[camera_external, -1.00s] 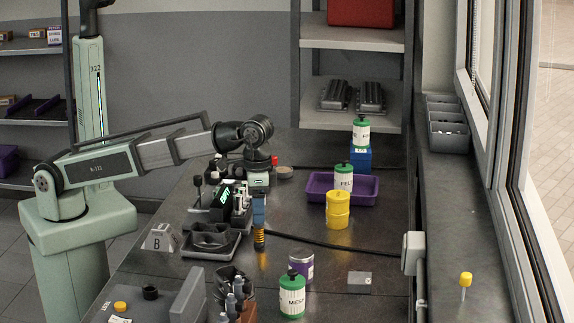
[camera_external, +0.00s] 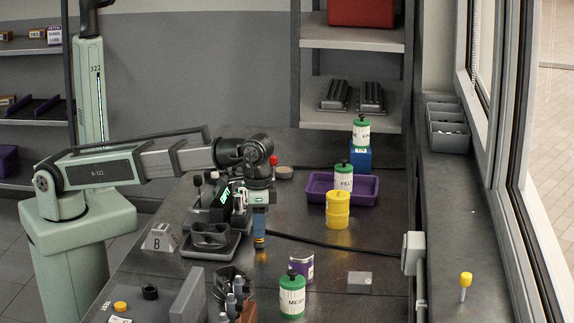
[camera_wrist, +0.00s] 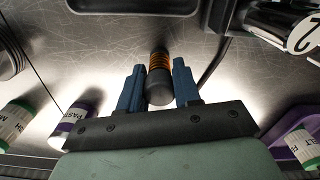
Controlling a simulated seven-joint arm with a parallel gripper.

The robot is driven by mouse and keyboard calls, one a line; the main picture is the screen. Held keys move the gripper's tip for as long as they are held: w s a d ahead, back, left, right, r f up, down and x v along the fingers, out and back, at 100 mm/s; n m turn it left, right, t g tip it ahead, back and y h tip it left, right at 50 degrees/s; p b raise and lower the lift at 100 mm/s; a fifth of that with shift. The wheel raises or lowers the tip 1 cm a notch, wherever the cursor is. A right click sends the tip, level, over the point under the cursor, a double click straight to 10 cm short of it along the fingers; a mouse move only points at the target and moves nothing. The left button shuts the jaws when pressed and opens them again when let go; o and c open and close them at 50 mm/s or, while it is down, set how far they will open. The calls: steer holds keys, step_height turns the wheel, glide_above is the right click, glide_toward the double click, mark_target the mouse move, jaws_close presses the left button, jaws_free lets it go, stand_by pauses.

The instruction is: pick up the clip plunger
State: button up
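The clip plunger (camera_wrist: 159,60) is a small cylinder with a dark grey end and orange and black rings. In the wrist view it lies between the two blue fingers of my gripper (camera_wrist: 158,82), with a narrow gap seen on each side. In the external view my gripper (camera_external: 259,232) points down over the table, and its fingers hide most of the plunger. Only a dark lower part of it shows below the fingertips, with an orange patch on the shiny tabletop beneath. My gripper looks open around the plunger.
A dark tray (camera_external: 207,252) and a block marked B (camera_external: 160,238) stand to the left. A purple can (camera_external: 306,266) and a green-capped bottle (camera_external: 292,298) stand in front. A black cable (camera_external: 320,246) crosses the table.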

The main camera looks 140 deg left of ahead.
jaws_close()
